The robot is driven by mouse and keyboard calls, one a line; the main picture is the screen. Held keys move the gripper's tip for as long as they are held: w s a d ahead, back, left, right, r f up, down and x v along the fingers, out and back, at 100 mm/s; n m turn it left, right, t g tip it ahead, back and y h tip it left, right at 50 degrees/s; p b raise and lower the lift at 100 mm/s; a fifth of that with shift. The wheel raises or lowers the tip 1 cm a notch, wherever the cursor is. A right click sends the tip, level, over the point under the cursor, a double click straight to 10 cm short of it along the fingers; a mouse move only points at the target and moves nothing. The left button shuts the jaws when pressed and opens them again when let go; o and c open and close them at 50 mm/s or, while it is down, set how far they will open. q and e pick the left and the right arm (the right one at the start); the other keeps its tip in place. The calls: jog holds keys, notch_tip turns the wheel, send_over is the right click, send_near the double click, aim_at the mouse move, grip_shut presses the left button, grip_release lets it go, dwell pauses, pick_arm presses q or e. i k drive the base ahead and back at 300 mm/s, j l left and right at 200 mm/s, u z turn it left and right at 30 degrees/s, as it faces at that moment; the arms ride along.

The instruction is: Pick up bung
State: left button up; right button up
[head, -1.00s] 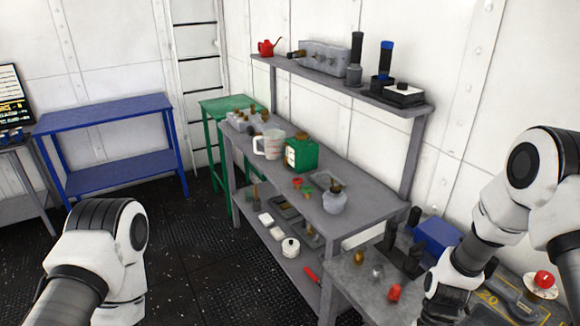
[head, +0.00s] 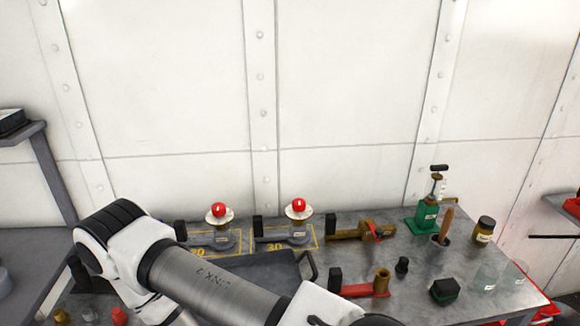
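No piece in view is plainly marked as the bung. A small black stopper-like piece (head: 402,265) stands on the grey bench (head: 440,270), right of the middle, and may be it. A small red piece (head: 119,315), partly cut off by the bottom edge, stands at the lower left beside a brass one (head: 62,315); I cannot tell whether either is a bung. One of my arms crosses the lower left and middle and hides part of the bench. Neither gripper shows in the head view.
Two red-knobbed fixtures (head: 220,210) (head: 299,208) stand at the bench's back. A dark tray (head: 270,270) lies in front. Right are a brown clamp-like tool (head: 362,231), a red fixture (head: 365,289), a green device (head: 428,218), a jar (head: 484,230) and clear beakers (head: 487,276).

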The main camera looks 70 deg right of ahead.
aim_at(401, 267)
jog(key=z, duration=2.65)
